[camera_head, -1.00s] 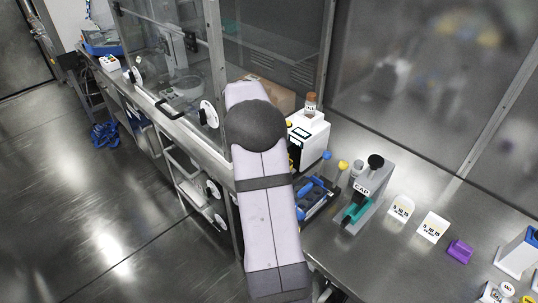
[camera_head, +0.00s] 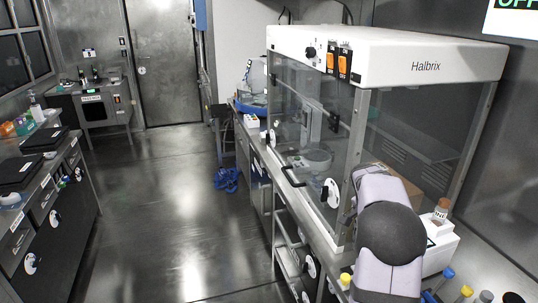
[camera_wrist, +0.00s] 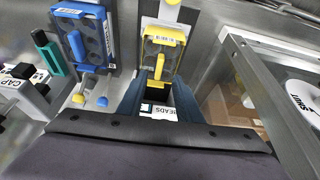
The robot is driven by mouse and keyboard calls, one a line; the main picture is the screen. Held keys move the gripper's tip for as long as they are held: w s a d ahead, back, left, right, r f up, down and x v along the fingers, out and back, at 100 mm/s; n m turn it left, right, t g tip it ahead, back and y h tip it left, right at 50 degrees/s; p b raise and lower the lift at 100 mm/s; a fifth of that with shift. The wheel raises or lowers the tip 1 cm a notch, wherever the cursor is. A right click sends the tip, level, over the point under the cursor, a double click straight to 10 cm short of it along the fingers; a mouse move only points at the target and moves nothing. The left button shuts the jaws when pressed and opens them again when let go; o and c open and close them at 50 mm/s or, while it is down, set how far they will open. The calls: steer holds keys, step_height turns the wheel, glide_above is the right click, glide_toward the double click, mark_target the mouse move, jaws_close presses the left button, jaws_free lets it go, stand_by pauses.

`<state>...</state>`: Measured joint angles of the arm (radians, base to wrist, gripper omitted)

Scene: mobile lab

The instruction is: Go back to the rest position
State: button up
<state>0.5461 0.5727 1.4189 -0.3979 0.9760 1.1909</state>
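My arm shows at the lower right of the head view, in front of the glass cabinet; the gripper itself is hidden there. In the wrist view my gripper (camera_wrist: 158,97) has its two dark blue fingers apart. A dark gap lies between them, and I see nothing held. A white label reading "BEADS" (camera_wrist: 159,111) shows between the fingers. A yellow-framed holder with a yellow handle (camera_wrist: 163,50) lies just beyond the fingertips.
The glass cabinet marked Halbrix (camera_head: 400,62) stands beside my arm, with a white device (camera_head: 441,245) at its corner. The wrist view shows a blue rack (camera_wrist: 88,42), a teal-handled tool (camera_wrist: 47,52) and a metal frame (camera_wrist: 262,85). Open floor (camera_head: 170,190) lies left.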

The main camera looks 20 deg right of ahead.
steer(key=s+a+n+y, duration=0.3)
steer(key=a+n, duration=0.5)
steer(key=a, duration=1)
steer(key=s+a+f+n+p, duration=0.1)
steer(key=s+a+n, duration=0.3)
steer(key=s+a, duration=0.4)
steer(key=s+a+f+n+y, duration=0.1)
steer(key=s+a+f+n, duration=0.2)
steer(key=s+a+n, duration=0.2)
steer(key=s+a, duration=0.3)
steer(key=shift+a+f+n+p, duration=0.25)
steer(key=shift+n+p, duration=0.05)
steer(key=shift+p, duration=0.1)
steer(key=shift+s, duration=0.1)
steer(key=shift+c, duration=0.6)
